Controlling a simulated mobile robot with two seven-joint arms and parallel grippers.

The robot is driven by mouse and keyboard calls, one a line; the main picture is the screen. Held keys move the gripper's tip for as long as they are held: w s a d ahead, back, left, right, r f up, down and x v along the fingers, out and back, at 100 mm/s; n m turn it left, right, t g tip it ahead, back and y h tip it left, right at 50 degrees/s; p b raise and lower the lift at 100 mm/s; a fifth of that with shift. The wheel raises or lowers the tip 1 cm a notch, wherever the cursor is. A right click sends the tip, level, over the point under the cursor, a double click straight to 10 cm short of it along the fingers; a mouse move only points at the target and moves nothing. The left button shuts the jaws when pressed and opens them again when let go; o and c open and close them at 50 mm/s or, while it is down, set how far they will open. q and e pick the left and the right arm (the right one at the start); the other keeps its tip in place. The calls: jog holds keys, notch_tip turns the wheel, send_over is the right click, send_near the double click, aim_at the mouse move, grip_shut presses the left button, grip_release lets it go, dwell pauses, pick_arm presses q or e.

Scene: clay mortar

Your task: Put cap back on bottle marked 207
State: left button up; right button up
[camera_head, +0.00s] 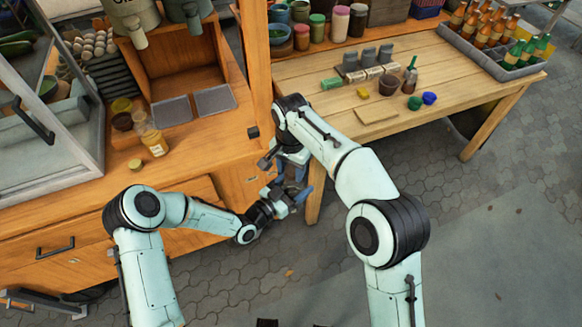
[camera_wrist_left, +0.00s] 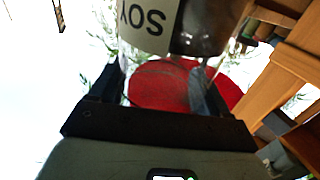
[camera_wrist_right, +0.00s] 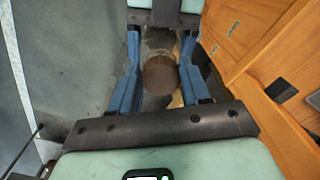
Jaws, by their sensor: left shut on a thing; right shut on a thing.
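My left gripper (camera_wrist_left: 160,90) is shut on a clear bottle with dark contents and a white label reading "SOY" (camera_wrist_left: 148,22), upside down in the left wrist view. No number 207 is legible. My right gripper (camera_wrist_right: 160,72) is shut on a brown round piece (camera_wrist_right: 160,76), seen end-on between its blue fingers; I cannot tell whether it is the cap. Part of my left gripper shows at the top of that view. In the head view, the right gripper (camera_head: 300,172) and left gripper (camera_head: 290,198) are close together beside the counter; the held things are mostly hidden there.
The wooden counter (camera_head: 200,135) holds a small yellow-labelled bottle (camera_head: 155,145), a dark jar (camera_head: 122,121) and a small yellowish disc (camera_head: 135,165). The right table (camera_head: 440,60) holds small blocks, cups and a bottle crate (camera_head: 490,55). Paved floor is clear in front.

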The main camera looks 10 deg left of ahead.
jog(key=shift+f, duration=0.55)
pick_arm(q)
grip_shut()
pick_arm(e)
jog(key=m, duration=0.7)
jog(key=shift+w+a, duration=0.15)
jog(key=m, duration=0.5)
jog(key=shift+w, duration=0.15)
jog(key=m, duration=0.7)
jog(key=shift+w, duration=0.2)
jog(key=m, duration=0.7)
jog(key=shift+w, duration=0.1)
jog(key=shift+d, duration=0.2)
jog(key=o, duration=1)
